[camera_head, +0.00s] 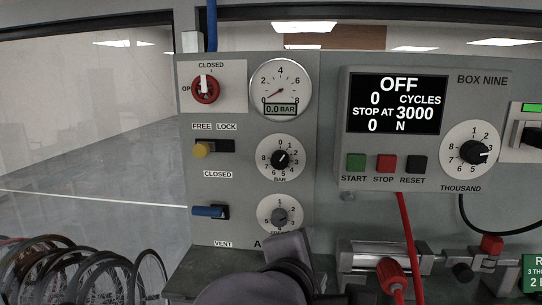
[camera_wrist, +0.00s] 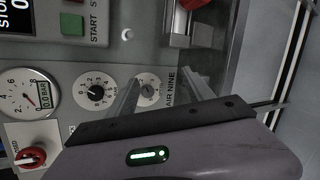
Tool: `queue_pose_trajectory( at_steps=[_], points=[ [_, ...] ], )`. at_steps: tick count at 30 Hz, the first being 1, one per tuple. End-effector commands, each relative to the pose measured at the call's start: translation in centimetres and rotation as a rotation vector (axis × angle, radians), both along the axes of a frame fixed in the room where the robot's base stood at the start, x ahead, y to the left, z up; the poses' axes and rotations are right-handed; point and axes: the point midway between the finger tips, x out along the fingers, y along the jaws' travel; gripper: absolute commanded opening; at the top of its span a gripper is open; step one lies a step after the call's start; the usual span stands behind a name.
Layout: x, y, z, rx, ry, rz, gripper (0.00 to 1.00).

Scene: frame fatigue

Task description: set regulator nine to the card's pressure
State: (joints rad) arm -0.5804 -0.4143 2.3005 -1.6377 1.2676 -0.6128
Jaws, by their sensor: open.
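The regulator panel AIR NINE has a round gauge (camera_head: 280,88) whose display reads 0.0 BAR. Below it is a black knob (camera_head: 281,159) on a white dial marked BAR; its pointer leans up and right, exact mark unclear. A grey knob (camera_head: 280,216) on a smaller numbered dial sits lower. In the wrist view the black knob (camera_wrist: 96,92) is left of my fingers, and the grey knob (camera_wrist: 148,90) shows between them. My gripper (camera_wrist: 163,80) is open and empty before the grey dial. A green card (camera_head: 535,272) at lower right is cut off; "3 THOU" and "2" show.
A red valve knob (camera_head: 205,88), a yellow slider (camera_head: 203,150) and a blue lever (camera_head: 207,211) line the panel's left. Box nine's display (camera_head: 398,104) reads OFF, stop at 3000. A red hose (camera_head: 409,240) hangs below. Wheels (camera_head: 90,275) stand at lower left.

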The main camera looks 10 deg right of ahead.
Motion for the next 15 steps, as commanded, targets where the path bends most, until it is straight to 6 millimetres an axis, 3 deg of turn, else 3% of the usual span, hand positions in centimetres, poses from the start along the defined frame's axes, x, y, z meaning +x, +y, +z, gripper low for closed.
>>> queue_pose_trajectory(
  at_steps=[3, 6, 11, 15],
  points=[
    [2.8, 4.7, 5.6, -0.331, -0.102, 0.178, 0.6],
    [3.6, 7.2, 8.2, -0.471, -0.161, 0.243, 0.6],
    [5.5, 6.9, 9.1, -0.51, -0.177, 0.252, 0.6],
    [9.3, 5.2, 9.1, -0.508, -0.172, 0.249, 0.6]
  ],
)
